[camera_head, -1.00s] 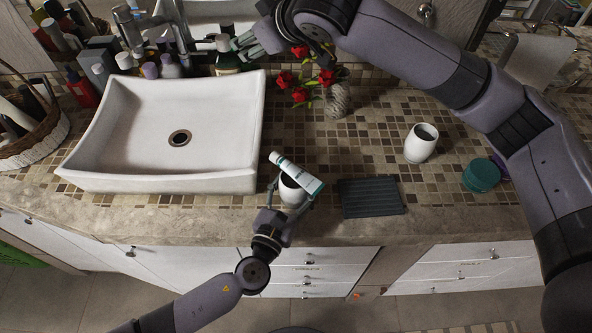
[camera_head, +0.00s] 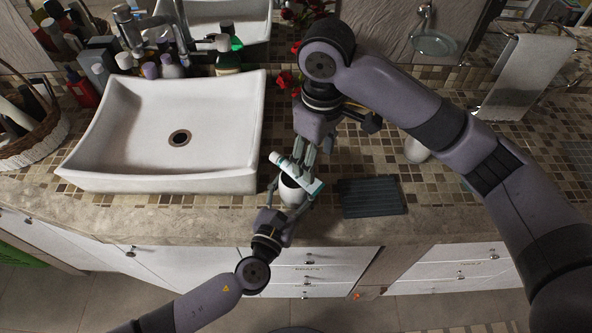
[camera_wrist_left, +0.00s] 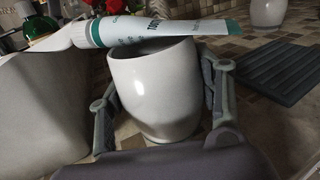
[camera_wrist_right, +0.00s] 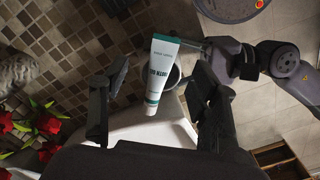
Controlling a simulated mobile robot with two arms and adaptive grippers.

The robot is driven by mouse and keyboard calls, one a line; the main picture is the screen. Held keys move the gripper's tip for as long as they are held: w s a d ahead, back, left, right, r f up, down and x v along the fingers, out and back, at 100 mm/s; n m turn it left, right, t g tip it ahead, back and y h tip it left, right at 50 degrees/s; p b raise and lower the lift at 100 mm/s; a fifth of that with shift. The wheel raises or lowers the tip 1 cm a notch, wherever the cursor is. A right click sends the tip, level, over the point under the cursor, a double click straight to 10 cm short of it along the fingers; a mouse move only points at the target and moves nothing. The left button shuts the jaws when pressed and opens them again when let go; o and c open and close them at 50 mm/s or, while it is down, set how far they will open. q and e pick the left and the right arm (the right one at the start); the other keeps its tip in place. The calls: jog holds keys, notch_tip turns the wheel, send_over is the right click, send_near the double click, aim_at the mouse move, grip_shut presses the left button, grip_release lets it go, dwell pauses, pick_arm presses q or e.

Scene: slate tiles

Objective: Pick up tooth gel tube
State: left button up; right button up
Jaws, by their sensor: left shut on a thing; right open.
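My left gripper (camera_head: 291,197) is shut on the cup, one finger on each side. My right gripper (camera_head: 306,158) is open just above the tube. In the right wrist view the tube (camera_wrist_right: 160,78) lies between its spread fingers, with a gap on each side. The cup is mostly hidden there.
A white sink (camera_head: 100,150) stands left of the cup, and a dark ribbed mat (camera_head: 370,198) lies to its right. Red roses (camera_head: 285,80) are behind my right gripper. Another white cup (camera_head: 416,149) is partly hidden by my right arm. Bottles (camera_head: 228,58) stand behind the sink.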

jog(key=shift+f, duration=0.7)
jog(key=f, duration=0.2)
jog(key=a+f, duration=0.1)
jog(key=f, duration=0.1)
jog(key=shift+s, duration=0.15)
jog(key=shift+d+f, duration=0.1)
jog(key=shift+f, duration=0.5)
jog(key=shift+f, duration=0.25)
jog(key=shift+d+f, duration=0.1)
jog(key=shift+d, duration=0.05)
grip_shut()
